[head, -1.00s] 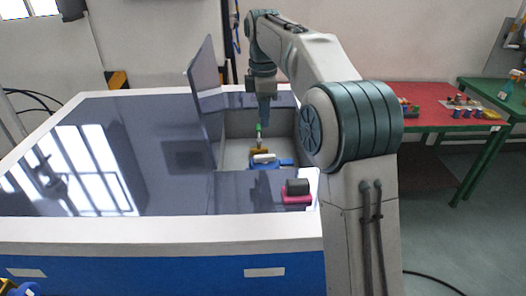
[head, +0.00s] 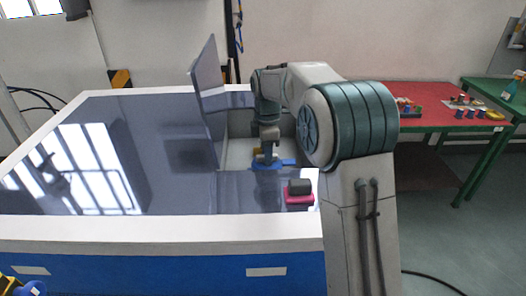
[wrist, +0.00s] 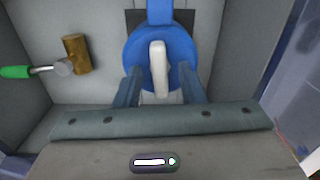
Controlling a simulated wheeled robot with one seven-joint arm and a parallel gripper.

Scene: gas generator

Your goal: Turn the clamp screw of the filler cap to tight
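The filler cap (wrist: 131,48) is a round blue disc with a blue arm running up from it, in the wrist view. Its clamp screw shows as a pale grey bar (wrist: 158,68) across the disc, lying nearly along the picture's vertical. My gripper (wrist: 160,80) is open, with one finger on each side of the bar and visible gaps to it. In the head view my gripper (head: 268,156) points down into the open bay, just over the blue cap (head: 288,162), and hides most of it and the bar.
A mallet with a brass head (wrist: 75,53) and green handle lies left of the cap. Grey bay walls stand close around. A raised dark lid (head: 207,90) stands left of my arm. A black block on a pink base (head: 299,191) sits on the near deck.

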